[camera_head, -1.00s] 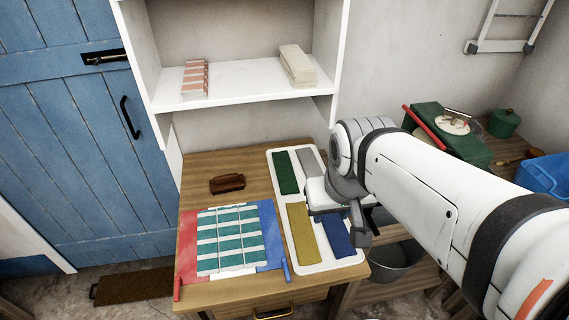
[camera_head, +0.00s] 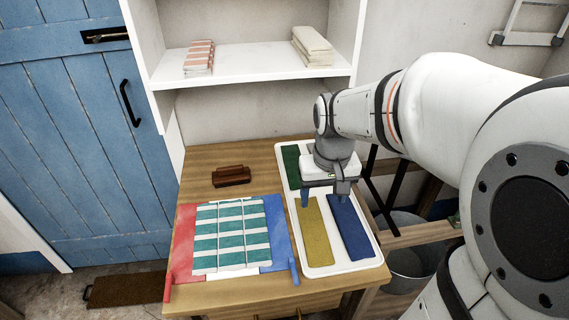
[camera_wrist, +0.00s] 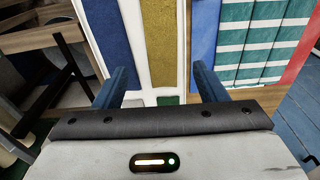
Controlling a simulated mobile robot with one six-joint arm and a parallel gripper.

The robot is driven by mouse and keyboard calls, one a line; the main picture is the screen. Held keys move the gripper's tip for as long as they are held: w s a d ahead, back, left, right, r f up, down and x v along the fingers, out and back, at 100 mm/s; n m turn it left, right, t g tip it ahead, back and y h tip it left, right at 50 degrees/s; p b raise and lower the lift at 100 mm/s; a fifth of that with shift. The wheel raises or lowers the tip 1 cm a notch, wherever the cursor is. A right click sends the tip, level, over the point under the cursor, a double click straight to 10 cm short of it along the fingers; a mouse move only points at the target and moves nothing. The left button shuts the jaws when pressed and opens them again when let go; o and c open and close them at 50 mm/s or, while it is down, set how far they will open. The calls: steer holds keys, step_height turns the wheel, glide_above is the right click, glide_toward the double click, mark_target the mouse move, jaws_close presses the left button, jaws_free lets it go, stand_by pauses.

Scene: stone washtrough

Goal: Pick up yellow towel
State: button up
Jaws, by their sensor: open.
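The yellow towel (camera_head: 313,232) lies flat in the front left compartment of the white tray (camera_head: 322,270) on the wooden table. It also shows in the wrist view (camera_wrist: 159,40), between and beyond my fingertips. My gripper (camera_head: 320,198) is open and empty above the tray, close to the far ends of the yellow and blue towels. In the wrist view my two blue fingers (camera_wrist: 160,88) stand apart with nothing between them. I cannot tell the exact height of the fingertips over the tray.
A blue towel (camera_head: 350,228) lies right of the yellow one, and a green towel (camera_head: 291,166) lies behind. A striped teal towel (camera_head: 230,236) rests on a red and blue folding board (camera_head: 280,245) at left. A brown brush-like object (camera_head: 231,175) sits behind it. A shelf (camera_head: 250,75) overhangs the back.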

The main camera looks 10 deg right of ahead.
steer(key=g+b, duration=0.1)
steer(key=b, duration=0.2)
glide_above(313, 226)
step_height(313, 226, down, 8)
steer(key=shift+s+f, duration=0.15)
steer(key=shift+f, duration=0.1)
step_height(313, 226, down, 7)
steer(key=shift+f+b, duration=0.1)
steer(key=shift+b, duration=0.4)
steer(key=shift+c, duration=0.5)
steer(key=shift+w, duration=0.2)
steer(key=c, duration=0.7)
